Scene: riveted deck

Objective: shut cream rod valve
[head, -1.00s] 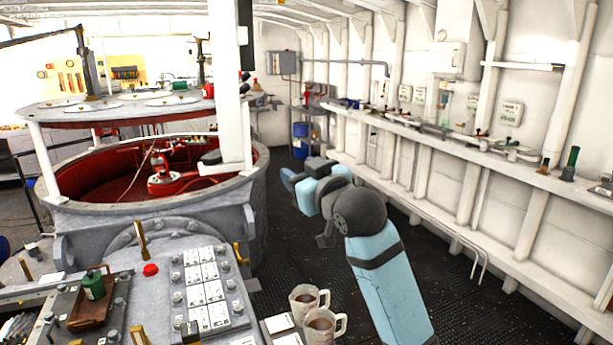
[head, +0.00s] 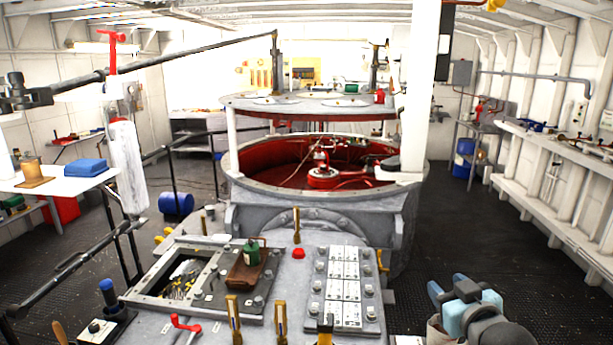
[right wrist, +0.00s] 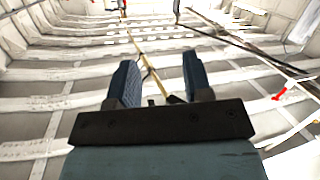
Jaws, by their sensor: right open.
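I cannot pick out a cream rod valve with certainty in either view. Several brass-coloured levers (head: 297,225) stand upright on the grey console in the head view. A red lever (head: 186,325) sits at the console's front left. A red handle (head: 112,38) tops an upright fitting at the upper left. My right gripper (head: 448,288) is at the lower right of the head view, apart from the console. In the right wrist view its two blue fingers are spread with nothing held between them; a thin tan rod shows beyond them. My left gripper is not in view.
The grey console (head: 230,325) holds a white button panel (head: 345,290), a red button and a green bottle on a brown tray. A large round vessel (head: 410,215) with a red inside stands behind it. A white table (head: 50,180) is at left. Dark floor at right is free.

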